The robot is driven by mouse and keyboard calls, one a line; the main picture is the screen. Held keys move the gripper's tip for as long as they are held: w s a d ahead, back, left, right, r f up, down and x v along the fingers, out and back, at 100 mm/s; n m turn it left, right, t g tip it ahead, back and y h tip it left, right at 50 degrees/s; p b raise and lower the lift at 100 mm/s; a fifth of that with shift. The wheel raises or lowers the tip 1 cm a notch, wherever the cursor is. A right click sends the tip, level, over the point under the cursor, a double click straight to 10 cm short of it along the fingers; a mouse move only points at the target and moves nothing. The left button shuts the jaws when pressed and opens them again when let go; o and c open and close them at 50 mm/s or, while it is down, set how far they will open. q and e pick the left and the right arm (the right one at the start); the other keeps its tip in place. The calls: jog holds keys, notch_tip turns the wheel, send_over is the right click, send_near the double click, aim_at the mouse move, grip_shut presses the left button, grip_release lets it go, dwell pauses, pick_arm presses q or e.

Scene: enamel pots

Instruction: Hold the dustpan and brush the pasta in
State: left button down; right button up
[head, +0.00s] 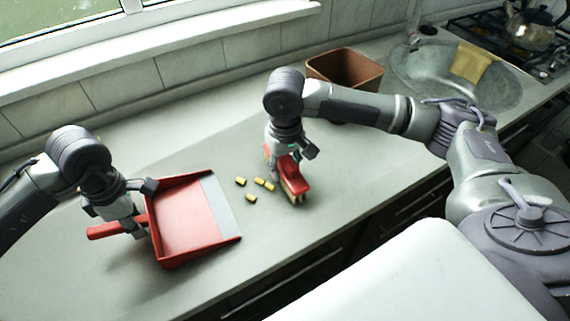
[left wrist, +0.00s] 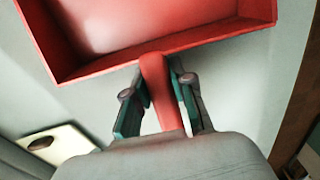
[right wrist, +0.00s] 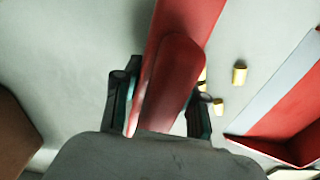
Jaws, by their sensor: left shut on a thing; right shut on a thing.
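The red dustpan (head: 192,222) lies on the counter with its pale front lip facing right, toward the pasta. My left gripper (head: 138,228) is shut on its red handle, which shows between the fingers in the left wrist view (left wrist: 158,92). Several small yellow pasta pieces (head: 251,198) lie on the counter between the lip and the brush. My right gripper (head: 283,155) is shut on the red brush (head: 294,176), just right of the pasta, its pale bristles down at the counter. In the right wrist view the brush (right wrist: 175,80) partly hides the pasta (right wrist: 239,75).
A brown bin (head: 345,68) stands behind my right arm. A steel sink (head: 420,85) with a yellow cloth (head: 472,63) and a stove with a kettle (head: 530,28) are farther right. The tiled wall bounds the back; the counter's front edge (head: 330,218) runs close by.

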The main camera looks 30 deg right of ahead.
aim_at(223, 204)
jog(key=shift+a, duration=0.3)
jog(key=shift+w+a, duration=0.15)
jog(key=shift+a, duration=2.65)
jog(key=shift+w+a, duration=0.1)
jog(key=shift+a, duration=2.7)
jog(key=shift+w+a, duration=0.1)
jog(key=shift+a, duration=1.95)
